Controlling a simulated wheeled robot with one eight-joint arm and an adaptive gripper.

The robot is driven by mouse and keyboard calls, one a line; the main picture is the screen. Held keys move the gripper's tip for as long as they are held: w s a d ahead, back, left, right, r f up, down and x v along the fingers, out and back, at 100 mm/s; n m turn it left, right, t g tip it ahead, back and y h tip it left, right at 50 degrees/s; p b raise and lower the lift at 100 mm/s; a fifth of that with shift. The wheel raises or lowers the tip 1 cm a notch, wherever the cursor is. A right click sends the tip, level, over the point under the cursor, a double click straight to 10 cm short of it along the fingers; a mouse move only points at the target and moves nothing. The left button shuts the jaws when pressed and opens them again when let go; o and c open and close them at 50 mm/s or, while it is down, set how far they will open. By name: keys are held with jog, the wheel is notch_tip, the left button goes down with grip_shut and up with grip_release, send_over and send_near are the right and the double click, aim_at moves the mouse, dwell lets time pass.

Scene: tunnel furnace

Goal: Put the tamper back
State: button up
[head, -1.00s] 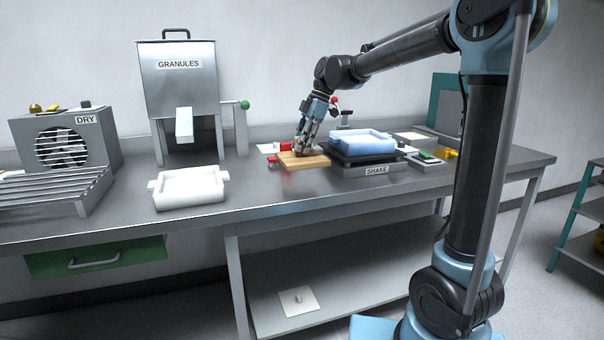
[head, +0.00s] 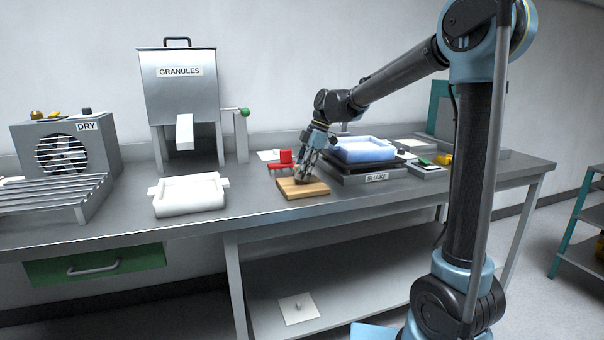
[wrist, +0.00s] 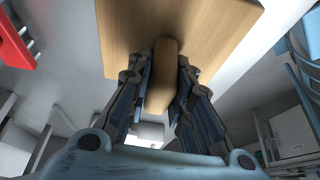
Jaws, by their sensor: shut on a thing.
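The tamper is a flat wooden plate (head: 306,190) with a rounded wooden handle. In the head view it is at the bench front, left of the shaker. My gripper (head: 302,176) is above it and hides the handle there. In the wrist view the fingers (wrist: 164,75) are shut on the handle (wrist: 164,52), one on each side, and the plate (wrist: 220,28) spreads beyond them. The plate looks about level, on or just above the bench; I cannot tell whether it touches.
A red toothed tool (head: 272,167) and a red block (head: 286,157) are just behind the tamper. The shaker (head: 350,176) with a pale blue mould (head: 362,150) is close on the right. A white mould (head: 188,196) is left. The bench (head: 250,203) between is clear.

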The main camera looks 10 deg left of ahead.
jog(key=o, duration=0.9)
jog(key=shift+o, duration=0.2)
jog(key=v, duration=1.2)
jog(key=s+d+f+m+t, duration=0.1)
jog(key=s+d+f+m, duration=0.15)
jog(key=d, duration=0.35)
jog(key=s+d+f+m+t, duration=0.1)
jog(key=s+d+m, duration=0.25)
jog(key=d, duration=0.35)
jog(key=s+d+f+m+t+h, duration=0.2)
jog(key=s+d+f+m+h, duration=0.2)
jog(key=s+d+f+m, duration=1.4)
jog(key=s+d+f, duration=0.1)
jog(key=d+f, duration=0.4)
jog(key=shift+s+d+t, duration=0.2)
jog(key=shift+s+t, duration=0.1)
jog(key=shift+s, duration=0.1)
